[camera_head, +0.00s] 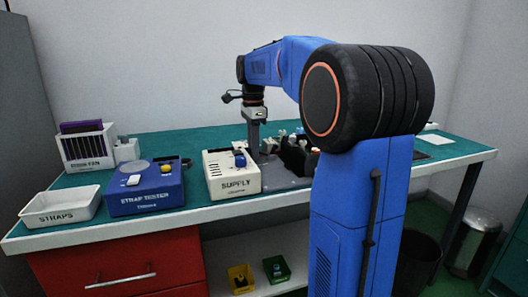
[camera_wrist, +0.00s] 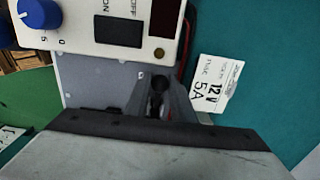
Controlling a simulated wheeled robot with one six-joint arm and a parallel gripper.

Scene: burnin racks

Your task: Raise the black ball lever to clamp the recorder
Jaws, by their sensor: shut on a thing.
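My gripper (camera_head: 254,148) points down over the bench, just behind and right of the supply box. In the wrist view, its two grey fingers (camera_wrist: 161,108) are closed around the black ball lever (camera_wrist: 159,84), whose dark round end shows between them. The lever's lower part is hidden by the fingers. In the head view the lever cannot be made out. Dark parts (camera_head: 295,155) stand on a grey plate right of my gripper; I cannot tell whether one is the recorder.
The cream supply box (camera_head: 232,185) with a blue knob (camera_wrist: 40,12) stands close to my gripper. A white 12 V 5 A label (camera_wrist: 215,82) lies on the green bench. The blue strap tester (camera_head: 145,190), a straps tray (camera_head: 60,207) and a white rack (camera_head: 87,148) are further left.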

